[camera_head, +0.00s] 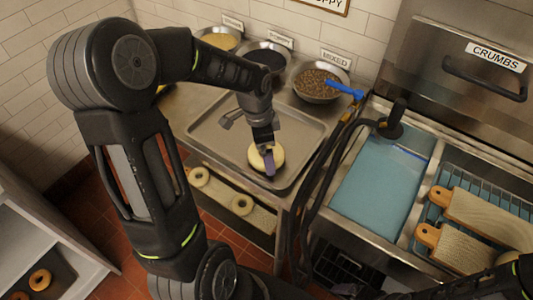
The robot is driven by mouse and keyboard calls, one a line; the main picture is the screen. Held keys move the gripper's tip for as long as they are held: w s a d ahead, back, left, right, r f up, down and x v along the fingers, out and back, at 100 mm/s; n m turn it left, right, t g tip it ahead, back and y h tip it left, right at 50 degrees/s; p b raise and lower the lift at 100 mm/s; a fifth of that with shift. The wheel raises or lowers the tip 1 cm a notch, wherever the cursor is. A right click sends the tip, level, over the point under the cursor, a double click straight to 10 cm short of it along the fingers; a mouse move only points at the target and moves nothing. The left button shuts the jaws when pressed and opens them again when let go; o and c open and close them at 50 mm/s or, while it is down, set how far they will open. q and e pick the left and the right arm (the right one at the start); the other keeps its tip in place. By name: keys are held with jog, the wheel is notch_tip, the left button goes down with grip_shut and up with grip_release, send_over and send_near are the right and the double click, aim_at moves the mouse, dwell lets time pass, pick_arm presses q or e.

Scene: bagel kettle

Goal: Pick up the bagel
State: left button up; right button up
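A pale bagel (255,160) lies on, or just above, the metal tray (213,127) on the counter. My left gripper (268,160) reaches down over this bagel from above. A purple-grey finger is at the bagel's middle and near side, overlapping it in the picture. The other finger is not clearly visible, so I cannot tell whether the gripper is open or closed on the bagel. My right gripper is not in view.
Three bowls of toppings stand behind the tray: yellowish (219,39), dark (264,56) and brown mixed (317,84) with a blue scoop. Right are a blue-water kettle (380,190), bagel boards (490,217) and a CRUMBS drawer (480,70). Darker bagels (40,279) sit lower left.

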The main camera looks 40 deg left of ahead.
pick_arm(q)
jog(key=c, duration=1.1)
jog(key=shift+r, duration=0.1)
notch_tip(320, 180, up, 10)
jog(key=b, duration=0.1)
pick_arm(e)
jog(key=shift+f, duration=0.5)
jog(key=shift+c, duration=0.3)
